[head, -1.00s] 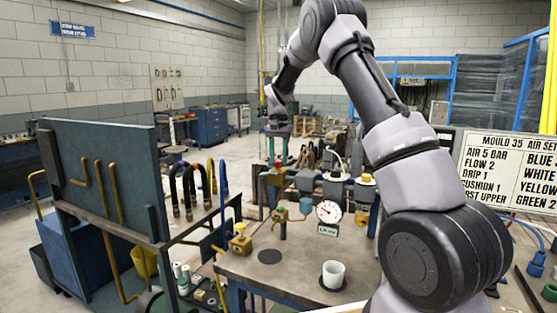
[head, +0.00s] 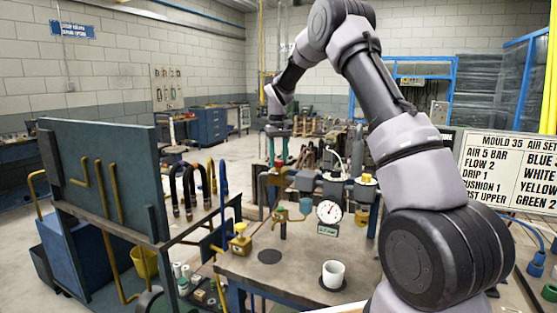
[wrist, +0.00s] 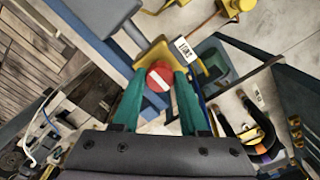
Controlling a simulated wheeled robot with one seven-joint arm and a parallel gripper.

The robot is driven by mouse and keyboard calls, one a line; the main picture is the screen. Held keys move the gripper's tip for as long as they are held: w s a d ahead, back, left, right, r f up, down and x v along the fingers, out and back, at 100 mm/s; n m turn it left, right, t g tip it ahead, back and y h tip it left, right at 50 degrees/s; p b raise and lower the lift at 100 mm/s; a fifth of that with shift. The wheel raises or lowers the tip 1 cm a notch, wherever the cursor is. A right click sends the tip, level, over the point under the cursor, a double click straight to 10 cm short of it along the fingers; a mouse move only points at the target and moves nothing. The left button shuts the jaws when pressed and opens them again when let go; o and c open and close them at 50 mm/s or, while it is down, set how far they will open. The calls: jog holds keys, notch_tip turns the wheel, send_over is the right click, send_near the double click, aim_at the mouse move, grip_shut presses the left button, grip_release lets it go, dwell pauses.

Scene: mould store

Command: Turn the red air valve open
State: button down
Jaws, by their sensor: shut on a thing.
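The red air valve (wrist: 158,77) shows in the wrist view as a round red knob with a white bar across it. The bar lies on a slant, from upper left to lower right. My gripper (wrist: 160,84) has its two green fingers closed on the knob's sides.
A white cup (head: 333,274) stands on the bench top (head: 290,285). A yellow fitting (head: 240,241) sits at the bench's left edge. A dark upright panel (head: 100,180) stands left. Hoses hang between it and the bench. A settings sign (head: 508,170) is at right.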

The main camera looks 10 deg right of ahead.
aim_at(279, 161)
jog(key=shift+r, duration=0.1)
dwell(0.3)
jog(key=shift+c, duration=2.2)
grip_release()
notch_tip(279, 161, up, 11)
